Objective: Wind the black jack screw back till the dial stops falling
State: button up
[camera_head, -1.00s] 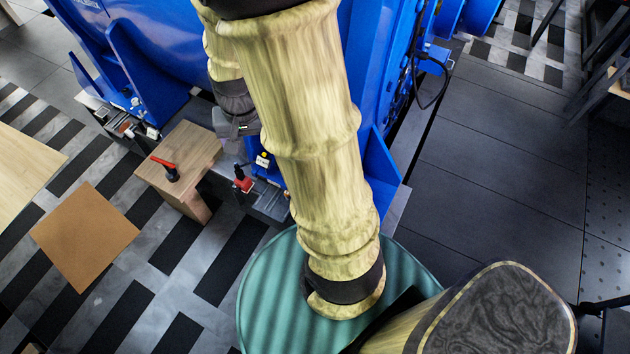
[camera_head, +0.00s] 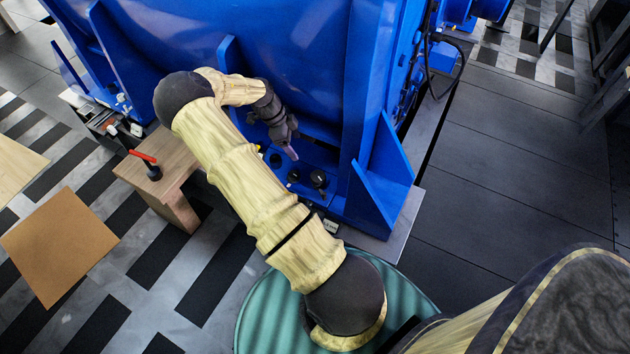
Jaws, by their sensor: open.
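My gripper (camera_head: 289,151) is open and empty, pointing down over the foot of the blue motor (camera_head: 290,60). Black round caps or bolt heads stand on the blue foot just below and right of the fingers: one under them (camera_head: 293,175) and one farther right (camera_head: 318,179). I cannot tell whether either is the jack screw. The fingers look apart from them. A small white-faced item (camera_head: 331,226) sits at the base edge; I cannot read it or tell whether it is the dial. My arm hides part of the base's near edge.
A wooden stool (camera_head: 160,165) carrying a black-based, red-handled piece (camera_head: 148,163) stands left of my arm. A brown board (camera_head: 57,245) is at the left. A green round top (camera_head: 270,310) is below my arm. Blue gusset plates flank the foot. Dark floor at right is clear.

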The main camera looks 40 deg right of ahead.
aim_at(316, 176)
dwell(0.3)
jog(key=b+x, duration=0.2)
jog(key=x, duration=1.5)
jog(key=shift+f+b, duration=0.15)
jog(key=shift+b, duration=0.2)
jog(key=shift+s, duration=0.1)
jog(key=c, duration=1)
